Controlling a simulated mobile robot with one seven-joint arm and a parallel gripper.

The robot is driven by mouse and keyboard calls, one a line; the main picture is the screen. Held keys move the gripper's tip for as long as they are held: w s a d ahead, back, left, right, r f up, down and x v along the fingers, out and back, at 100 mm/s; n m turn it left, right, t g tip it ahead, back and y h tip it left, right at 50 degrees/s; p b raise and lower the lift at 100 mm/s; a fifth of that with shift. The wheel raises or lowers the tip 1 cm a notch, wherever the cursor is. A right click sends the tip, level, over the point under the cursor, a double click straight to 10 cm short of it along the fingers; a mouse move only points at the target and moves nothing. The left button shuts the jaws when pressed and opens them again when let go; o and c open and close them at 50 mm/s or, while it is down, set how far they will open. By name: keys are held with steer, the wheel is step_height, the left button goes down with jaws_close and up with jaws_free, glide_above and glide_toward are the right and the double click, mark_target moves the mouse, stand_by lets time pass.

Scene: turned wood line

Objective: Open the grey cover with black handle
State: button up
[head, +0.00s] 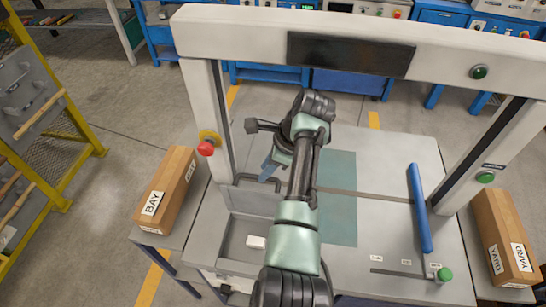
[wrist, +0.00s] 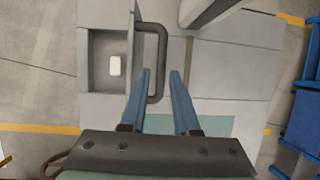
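The grey cover (head: 253,203) stands roughly upright at the back edge of a recess in the grey bench, its plain face toward the head camera. In the wrist view it appears almost edge-on. Its black handle (wrist: 161,50) sticks out from the side away from the recess; part also shows in the head view (head: 240,178). My gripper (wrist: 161,74) is open, with its blue fingers on either side of the handle's long bar in the wrist view. I cannot tell whether either finger touches it. In the head view my arm hides part of the cover and handle.
The open recess (wrist: 105,84) holds a small white block (wrist: 115,66). A pale portal frame (head: 205,110) spans the bench. A blue bar (head: 419,205) lies at the right. Wooden blocks labelled BAY (head: 168,190) and YARD (head: 505,235) flank the bench.

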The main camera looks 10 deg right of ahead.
steer(key=shift+v, duration=2.25)
steer(key=shift+w+d+r+n+t, duration=0.1)
steer(key=shift+w+d+n+t, duration=0.1)
steer(key=shift+n+t, duration=0.1)
step_height(320, 180, up, 15)
steer(key=w+a+n+t+h, duration=0.2)
steer(key=n+t+h, duration=0.2)
steer(key=n+t, duration=0.7)
steer(key=s+a+r+n+t, duration=0.1)
steer(key=s+r+n+t, duration=0.2)
steer(key=r, duration=0.9)
steer(key=s+a+r+n+t, duration=0.2)
steer(key=s+r+t, duration=0.4)
steer(key=s+r, duration=0.4)
steer(key=s+a+r+n+t, duration=0.2)
steer(key=s+r+n+t, duration=0.2)
steer(key=r, duration=1.2)
steer(key=s+n, duration=0.1)
steer(key=s, duration=0.1)
steer(key=shift+s+t, duration=0.3)
steer(key=shift+s, duration=0.05)
